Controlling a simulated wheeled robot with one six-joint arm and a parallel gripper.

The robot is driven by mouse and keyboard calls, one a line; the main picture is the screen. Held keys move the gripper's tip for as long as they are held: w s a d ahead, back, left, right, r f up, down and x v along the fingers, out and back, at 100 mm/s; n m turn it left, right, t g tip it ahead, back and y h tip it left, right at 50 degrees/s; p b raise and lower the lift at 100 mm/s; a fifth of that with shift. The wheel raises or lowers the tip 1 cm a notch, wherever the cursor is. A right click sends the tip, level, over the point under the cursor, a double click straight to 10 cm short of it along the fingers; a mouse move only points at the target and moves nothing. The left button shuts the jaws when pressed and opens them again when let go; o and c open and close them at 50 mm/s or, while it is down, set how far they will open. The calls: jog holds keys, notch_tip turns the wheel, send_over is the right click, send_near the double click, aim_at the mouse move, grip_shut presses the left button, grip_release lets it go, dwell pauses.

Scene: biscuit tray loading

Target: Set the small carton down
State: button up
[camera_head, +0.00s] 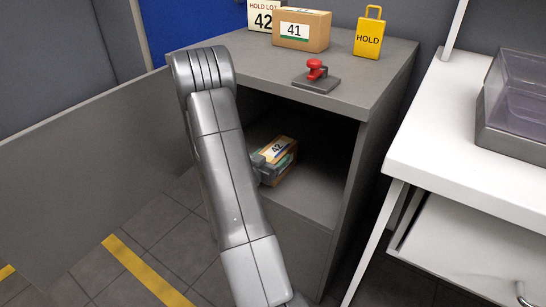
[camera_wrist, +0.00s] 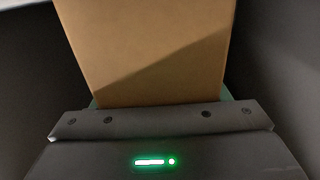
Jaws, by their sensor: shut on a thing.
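The small carton (camera_head: 281,151), brown with a white label reading 42, is inside the open shelf bay of the grey cabinet. My gripper (camera_head: 266,173) is shut on it at its near left side. In the wrist view, the plain brown face of the carton (camera_wrist: 150,50) fills the upper middle, right in front of my gripper (camera_wrist: 160,105). The fingertips are mostly hidden behind the carton and the gripper body. The carton appears tilted in the head view. I cannot tell whether its underside touches the shelf board (camera_head: 315,195).
On the cabinet top (camera_head: 345,78) stand a carton marked 41 (camera_head: 301,31), a HOLD LOT 42 sign (camera_head: 263,14), a yellow HOLD tag (camera_head: 369,34) and a red-handled stamp (camera_head: 316,78). The cabinet's right wall (camera_head: 352,190) bounds the bay. A white table (camera_head: 465,150) stands to the right.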

jog(key=o, duration=1.3)
jog(key=shift+r+p, duration=0.25)
jog(key=shift+p, duration=0.1)
jog(key=p+v, duration=0.1)
jog(key=v, duration=1.1)
jog(key=shift+p, duration=0.35)
jog(key=shift+f, duration=0.1)
